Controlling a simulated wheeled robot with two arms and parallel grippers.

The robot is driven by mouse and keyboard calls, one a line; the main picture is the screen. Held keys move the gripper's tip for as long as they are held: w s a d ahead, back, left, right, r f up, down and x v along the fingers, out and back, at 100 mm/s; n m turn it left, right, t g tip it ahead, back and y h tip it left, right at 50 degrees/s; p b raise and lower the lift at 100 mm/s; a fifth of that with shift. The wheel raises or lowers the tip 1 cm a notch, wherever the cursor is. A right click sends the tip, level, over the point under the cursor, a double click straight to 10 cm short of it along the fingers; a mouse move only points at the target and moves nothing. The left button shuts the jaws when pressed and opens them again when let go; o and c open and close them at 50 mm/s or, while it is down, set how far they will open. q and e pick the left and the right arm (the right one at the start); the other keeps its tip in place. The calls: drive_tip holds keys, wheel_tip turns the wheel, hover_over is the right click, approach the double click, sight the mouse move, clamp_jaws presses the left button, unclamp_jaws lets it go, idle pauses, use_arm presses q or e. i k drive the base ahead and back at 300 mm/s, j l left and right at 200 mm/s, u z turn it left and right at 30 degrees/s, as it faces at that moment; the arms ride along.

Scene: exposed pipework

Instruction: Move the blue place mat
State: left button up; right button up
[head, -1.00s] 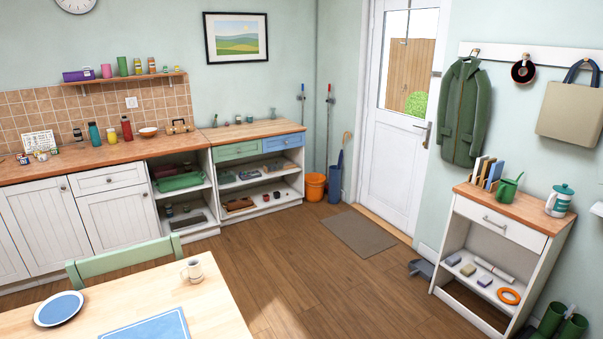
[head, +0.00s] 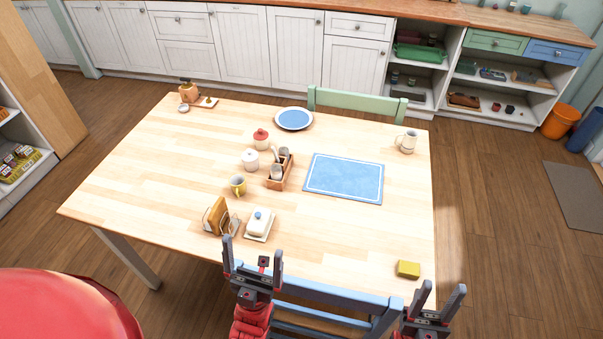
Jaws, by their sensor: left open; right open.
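The blue place mat (head: 346,178) lies flat on the right half of the wooden table (head: 150,188). It has a pale border line and nothing stands on it. My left gripper (head: 252,250) is open and empty at the table's near edge, below and left of the mat in the picture. My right gripper (head: 440,298) is open and empty near the table's near right corner, partly cut off by the picture's bottom edge. Both grippers are well apart from the mat.
A wooden caddy (head: 279,172) stands just left of the mat, and a butter dish (head: 259,224) nearer me. A mug (head: 407,142) and a yellow block (head: 408,269) are on the right side. A blue chair (head: 330,294) stands at the near edge; a green chair (head: 357,100) is opposite.

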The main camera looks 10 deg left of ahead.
sight(327, 175)
drive_tip(key=k+l+u, duration=0.1)
drive_tip(key=l, duration=0.25)
drive_tip(key=l+u, duration=0.15)
drive_tip(key=l, duration=0.4)
drive_tip(key=l+u, duration=0.15)
drive_tip(key=l, duration=0.4)
drive_tip(key=k+l+u, duration=0.2)
drive_tip(key=l, duration=0.35)
drive_tip(key=l+u, duration=0.15)
drive_tip(key=l, duration=0.4)
drive_tip(key=i+l+u, duration=0.2)
drive_tip(key=l, duration=0.3)
drive_tip(key=i+l+u, duration=0.2)
drive_tip(key=l, duration=0.3)
drive_tip(key=l+u, duration=0.15)
drive_tip(key=l, duration=0.35)
drive_tip(key=i+l+u, duration=0.2)
drive_tip(key=l, duration=0.35)
drive_tip(key=i+l+u, duration=0.1)
drive_tip(key=i, duration=0.4)
drive_tip(key=i+l+u, duration=0.15)
drive_tip(key=i+l, duration=0.15)
drive_tip(key=i, duration=0.15)
drive_tip(key=i+l+u, duration=0.1)
drive_tip(key=i+l, duration=0.2)
drive_tip(key=i, duration=0.15)
